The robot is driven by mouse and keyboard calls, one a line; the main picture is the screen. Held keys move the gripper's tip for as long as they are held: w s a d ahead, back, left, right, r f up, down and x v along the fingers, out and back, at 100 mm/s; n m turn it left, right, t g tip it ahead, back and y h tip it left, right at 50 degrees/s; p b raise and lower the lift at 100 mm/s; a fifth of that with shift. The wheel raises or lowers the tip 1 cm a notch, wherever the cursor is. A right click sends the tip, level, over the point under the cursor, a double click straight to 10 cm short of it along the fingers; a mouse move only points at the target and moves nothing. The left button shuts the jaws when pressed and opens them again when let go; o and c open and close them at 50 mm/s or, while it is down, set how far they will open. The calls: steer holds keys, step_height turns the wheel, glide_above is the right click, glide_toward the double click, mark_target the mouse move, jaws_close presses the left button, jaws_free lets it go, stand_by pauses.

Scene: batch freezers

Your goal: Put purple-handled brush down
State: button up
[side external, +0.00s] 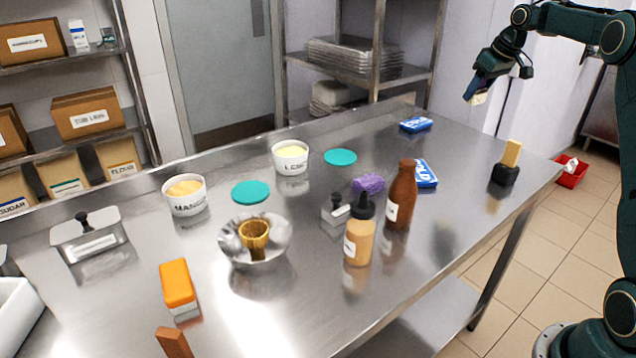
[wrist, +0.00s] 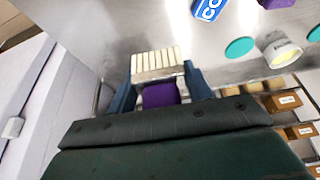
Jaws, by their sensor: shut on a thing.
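The purple-handled brush shows in the wrist view, with its purple handle (wrist: 160,95) between the blue fingers of my gripper (wrist: 162,88) and its cream bristles pointing away from the gripper. My gripper is shut on it. In the side external view my gripper (side external: 478,88) is above the far right part of the steel table (side external: 460,150), and the pale bristles (side external: 479,99) hang below it, clear of the tabletop. The purple handle is mostly hidden there by the fingers.
A blue pack (side external: 415,124) lies near the table's back edge, another (side external: 426,174) beside a brown bottle (side external: 402,195). A yellow block in a black holder (side external: 505,174) stands near the right end. A purple block (side external: 368,183) lies mid-table. Bare steel lies between the packs and holder.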

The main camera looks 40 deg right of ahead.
steer(key=w+a, duration=0.5)
steer(key=a, duration=0.9)
steer(key=w+a, duration=0.5)
steer(key=a, duration=0.9)
steer(key=w+a, duration=0.6)
steer(key=a, duration=0.8)
steer(key=shift+r+n, duration=0.15)
steer(key=shift+n, duration=0.15)
step_height(320, 180, down, 20)
steer(key=o, duration=1)
steer(key=shift+c, duration=0.2)
